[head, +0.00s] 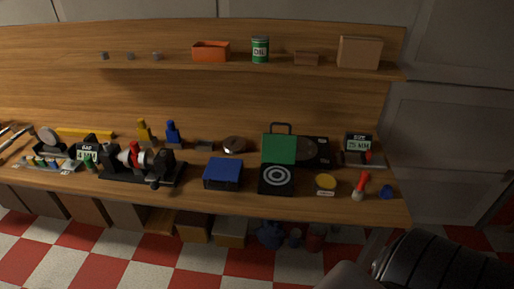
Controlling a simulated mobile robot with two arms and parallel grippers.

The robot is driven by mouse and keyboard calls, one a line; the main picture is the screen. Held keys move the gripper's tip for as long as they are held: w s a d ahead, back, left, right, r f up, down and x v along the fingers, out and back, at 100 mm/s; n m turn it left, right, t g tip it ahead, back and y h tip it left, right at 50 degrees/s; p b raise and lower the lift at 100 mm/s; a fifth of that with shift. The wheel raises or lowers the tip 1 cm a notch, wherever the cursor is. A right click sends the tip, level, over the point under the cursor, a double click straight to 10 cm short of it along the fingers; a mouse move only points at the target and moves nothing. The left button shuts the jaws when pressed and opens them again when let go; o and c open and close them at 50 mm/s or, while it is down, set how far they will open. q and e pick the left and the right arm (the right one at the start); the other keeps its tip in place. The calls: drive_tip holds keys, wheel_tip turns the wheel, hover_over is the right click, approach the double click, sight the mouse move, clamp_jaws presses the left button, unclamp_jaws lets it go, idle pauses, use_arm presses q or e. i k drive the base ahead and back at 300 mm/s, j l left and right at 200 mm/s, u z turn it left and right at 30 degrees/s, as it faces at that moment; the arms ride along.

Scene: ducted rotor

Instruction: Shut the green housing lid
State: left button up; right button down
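The green housing lid (279,149) stands raised at the back of a low black housing (276,192) on the workbench, right of the middle. A dark handle (281,124) sticks up from the lid's top edge. The housing's top is open to view and shows pale concentric rings. Neither of my grippers is in view. A part of my arm shows at the bottom right, well apart from the lid.
A blue box (222,173) stands close left of the housing. A dark unit with a round disc (307,150) is right of the lid. A yellow-topped round container (325,182) and a red-topped tool (361,185) stand to the right. A shelf (230,65) runs above.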

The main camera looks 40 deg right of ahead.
sight(275, 149)
drive_tip(key=z, duration=1.45)
drive_tip(key=i+l, duration=0.25)
drive_tip(key=i+z, duration=0.05)
drive_tip(key=i, duration=0.05)
